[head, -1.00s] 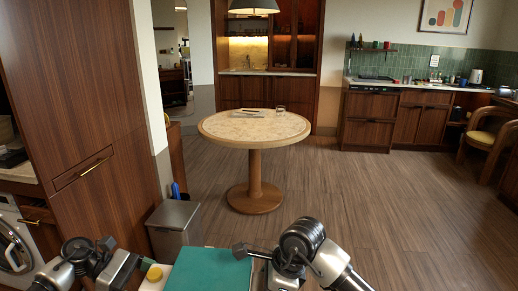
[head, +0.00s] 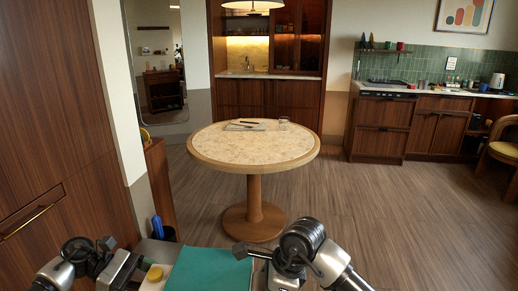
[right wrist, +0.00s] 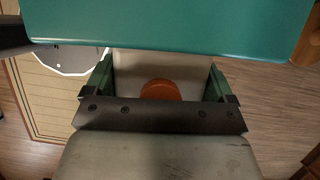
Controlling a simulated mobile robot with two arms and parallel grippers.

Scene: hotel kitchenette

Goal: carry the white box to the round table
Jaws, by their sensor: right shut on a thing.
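My right gripper (right wrist: 160,85) is shut on a pale thing, which I take to be the white box (right wrist: 140,62); its sides lie between the green finger pads. A round orange spot shows in front of its pale face. In the head view most of the box is hidden, and my right gripper (head: 242,251) is beside a flat teal slab (head: 208,270). The slab also spans the top of the right wrist view. My left gripper (head: 122,268) is low at the left; its fingers are not clear. The round table (head: 253,170) stands ahead, apart from both grippers.
A board with thin items (head: 246,125) and a small glass (head: 283,123) are at the table's far side; its near part is bare. A wooden cabinet (head: 50,130) is close at the left. A blue object (head: 158,227) stands low beside it. Open floor (head: 400,215) lies to the right.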

